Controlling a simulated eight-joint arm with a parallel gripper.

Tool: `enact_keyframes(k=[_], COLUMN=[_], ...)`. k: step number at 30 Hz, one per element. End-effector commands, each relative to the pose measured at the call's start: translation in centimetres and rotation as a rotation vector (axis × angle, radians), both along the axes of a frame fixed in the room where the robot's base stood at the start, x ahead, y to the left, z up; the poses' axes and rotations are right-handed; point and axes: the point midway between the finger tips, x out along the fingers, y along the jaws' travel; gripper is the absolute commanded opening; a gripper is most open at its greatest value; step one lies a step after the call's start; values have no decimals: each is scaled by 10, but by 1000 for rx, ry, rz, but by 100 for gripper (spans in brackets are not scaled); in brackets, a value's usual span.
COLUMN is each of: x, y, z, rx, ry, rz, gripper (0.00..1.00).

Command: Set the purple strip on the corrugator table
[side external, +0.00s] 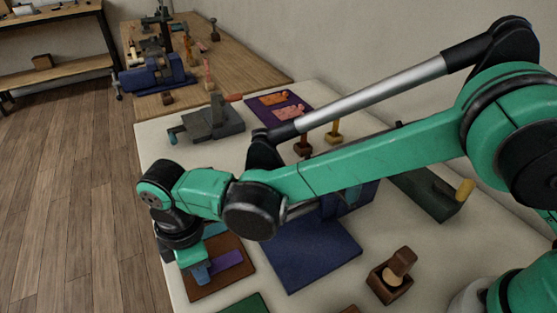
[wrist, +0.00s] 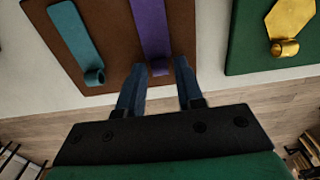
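The purple strip (side external: 228,259) lies flat on a brown board beside a teal strip. In the wrist view the purple strip (wrist: 151,25) has a curled end near the fingertips. My gripper (side external: 201,273) is low over the board at the strip's end. In the wrist view my gripper (wrist: 160,65) has its two blue fingers apart, with the curled end between their tips. I cannot tell whether they touch it. Which machine is the corrugator is unclear; a blue flat plate (side external: 305,255) in front of a partly hidden blue machine and a grey cranked machine (side external: 212,122) are candidates.
The brown board (side external: 235,280) also holds a teal strip (wrist: 73,35). A green board (wrist: 250,50) with a yellow piece (wrist: 290,22) is beside it. A wooden box (side external: 388,284) and a green machine (side external: 423,192) stand right. My arm hides the table's middle.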

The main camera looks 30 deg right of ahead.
Motion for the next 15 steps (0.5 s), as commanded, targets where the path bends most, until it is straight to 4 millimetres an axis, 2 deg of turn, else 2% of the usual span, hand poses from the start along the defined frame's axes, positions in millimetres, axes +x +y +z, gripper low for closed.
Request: enact_keyframes(k=[2, 5, 6, 15], x=[0, 0, 0, 0], y=[0, 0, 0, 0], z=[0, 0, 0, 0], rx=[0, 0, 0, 0], ry=[0, 0, 0, 0], rz=[0, 0, 0, 0], gripper=[32, 3, 0, 0])
